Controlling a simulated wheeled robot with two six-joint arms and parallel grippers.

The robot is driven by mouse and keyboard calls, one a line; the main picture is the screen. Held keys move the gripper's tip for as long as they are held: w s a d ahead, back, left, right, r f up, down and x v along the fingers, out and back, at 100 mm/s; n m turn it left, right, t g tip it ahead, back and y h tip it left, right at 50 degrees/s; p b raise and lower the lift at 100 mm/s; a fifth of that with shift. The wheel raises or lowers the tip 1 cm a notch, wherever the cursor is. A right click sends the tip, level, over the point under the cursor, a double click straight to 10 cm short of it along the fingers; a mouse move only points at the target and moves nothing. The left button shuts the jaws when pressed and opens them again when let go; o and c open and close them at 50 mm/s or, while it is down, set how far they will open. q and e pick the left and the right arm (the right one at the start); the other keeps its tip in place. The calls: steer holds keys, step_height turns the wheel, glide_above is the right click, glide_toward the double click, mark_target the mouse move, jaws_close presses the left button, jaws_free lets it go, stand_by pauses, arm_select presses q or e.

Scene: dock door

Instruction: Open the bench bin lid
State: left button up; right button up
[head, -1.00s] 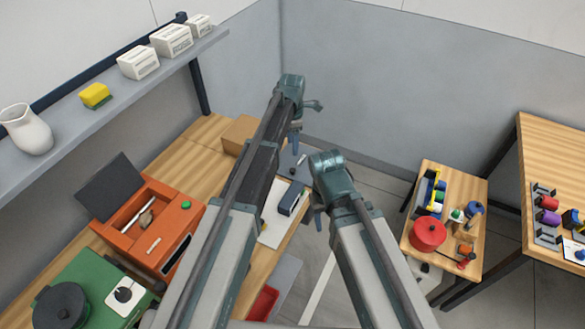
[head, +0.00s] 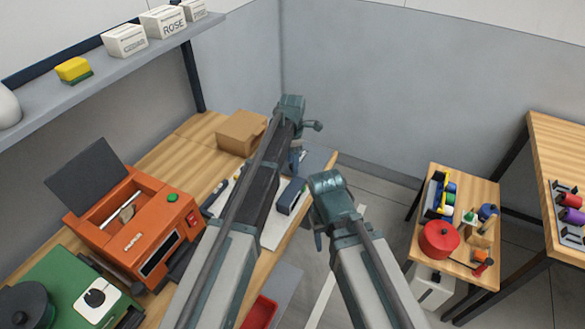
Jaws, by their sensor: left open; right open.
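An orange box-like unit (head: 135,258) stands on the wooden bench at the left, with a green button and a dark display on its front. Its dark grey lid (head: 90,178) stands raised and tilted back, and its open top shows a light-coloured object inside. I cannot tell for sure whether this is the bench bin. My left gripper (head: 295,160) is open and empty over the far part of the bench, to the right of the orange unit and apart from it. My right gripper (head: 318,236) is open and empty, lower, near the bench's right edge. Its fingers are partly hidden.
A cardboard box (head: 240,132) and a dark blue stapler-like object (head: 291,196) lie on the bench. A green unit (head: 62,285) is at near left. A shelf (head: 100,78) with white boxes hangs above. A small table (head: 462,190) with a red pot stands right. Floor lies between.

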arm_select(q)
jaws_close()
stand_by(0.4)
stand_by(1.1)
